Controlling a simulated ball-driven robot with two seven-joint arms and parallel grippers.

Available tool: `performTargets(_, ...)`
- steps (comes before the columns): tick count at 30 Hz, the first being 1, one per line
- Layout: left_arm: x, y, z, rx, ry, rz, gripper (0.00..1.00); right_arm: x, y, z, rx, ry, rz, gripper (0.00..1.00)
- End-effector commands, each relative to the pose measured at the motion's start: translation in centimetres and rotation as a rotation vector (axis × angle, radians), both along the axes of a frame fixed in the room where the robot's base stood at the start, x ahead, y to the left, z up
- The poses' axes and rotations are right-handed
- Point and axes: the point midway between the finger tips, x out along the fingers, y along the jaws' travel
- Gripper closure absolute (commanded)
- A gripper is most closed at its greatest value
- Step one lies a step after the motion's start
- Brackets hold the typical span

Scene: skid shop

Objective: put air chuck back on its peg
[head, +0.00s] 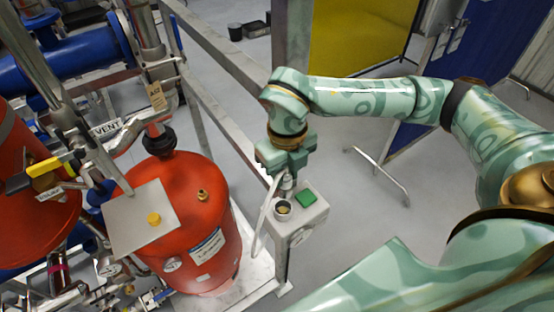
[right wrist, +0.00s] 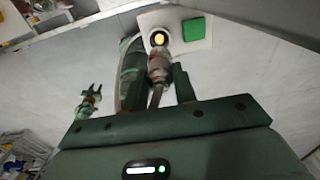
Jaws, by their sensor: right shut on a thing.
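My right gripper (head: 287,172) points down over a grey box-like post top and is shut on the air chuck (head: 287,187). In the right wrist view the metal chuck (right wrist: 160,68) sits between the two dark green fingers. Its lower end is at or just above a round fitting (head: 283,208) with a dark rim and a pale centre on the post top. In the right wrist view this fitting (right wrist: 158,38) shows just beyond the chuck's tip. I cannot tell whether they touch. A pale hose (head: 262,220) hangs left of the post.
A green square pad (head: 306,197) lies right beside the fitting on the post top (head: 312,212). A red tank (head: 195,215) with a tag plate stands to the left. A metal frame rail (head: 225,55) runs behind it. Grey floor to the right is open.

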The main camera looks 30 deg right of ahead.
Motion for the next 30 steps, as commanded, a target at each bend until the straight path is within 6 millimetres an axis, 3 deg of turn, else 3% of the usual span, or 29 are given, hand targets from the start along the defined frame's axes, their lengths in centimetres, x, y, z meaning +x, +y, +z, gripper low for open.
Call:
performTargets(8, -0.2, 0.0, -0.7, 0.001, 0.005, -0.001, 0.64, 0.0, 0.0, -0.9, 0.0, 0.0, -0.001, 0.88)
performTargets(21, -0.1, 0.0, -4.0, 0.0, 0.002, -0.002, 0.64, 0.0, 0.0, -5.4, 0.0, 0.0, 0.0, 0.88)
performTargets(30, 0.1, 0.0, -4.0, -0.001, 0.0, -0.002, 0.64, 0.0, 0.0, -5.6, 0.0, -0.001, 0.0, 0.88)
